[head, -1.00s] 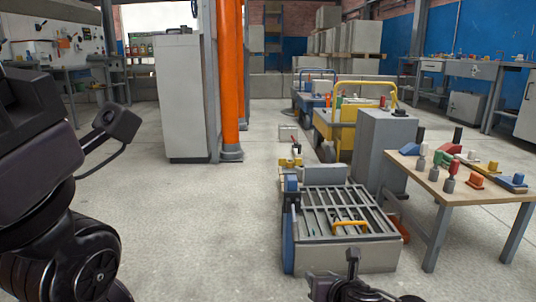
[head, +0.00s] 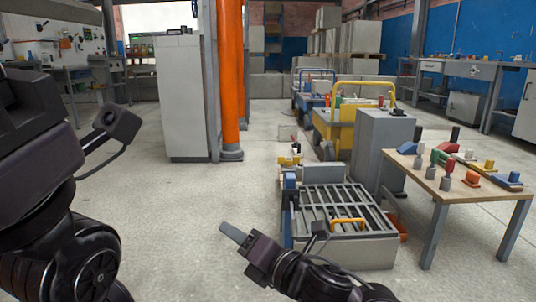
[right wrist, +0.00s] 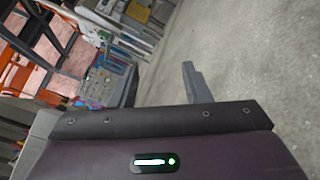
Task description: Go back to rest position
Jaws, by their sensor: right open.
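My right gripper (head: 236,235) is in the lower middle of the head view, in front of and left of the grey panel mould (head: 345,250). It is open, holds nothing, and points left and away. In the right wrist view one grey finger (right wrist: 192,80) shows above the dark gripper body, over bare floor. The mould is a low grey box with a slatted top and a yellow handle (head: 348,223).
A wooden table (head: 450,192) with small coloured parts stands right of the mould. Behind are a grey cabinet (head: 383,140), a yellow cart (head: 335,130) and a blue cart (head: 307,100). An orange column (head: 228,80) and white cabinet (head: 183,100) stand further left. The floor between is open.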

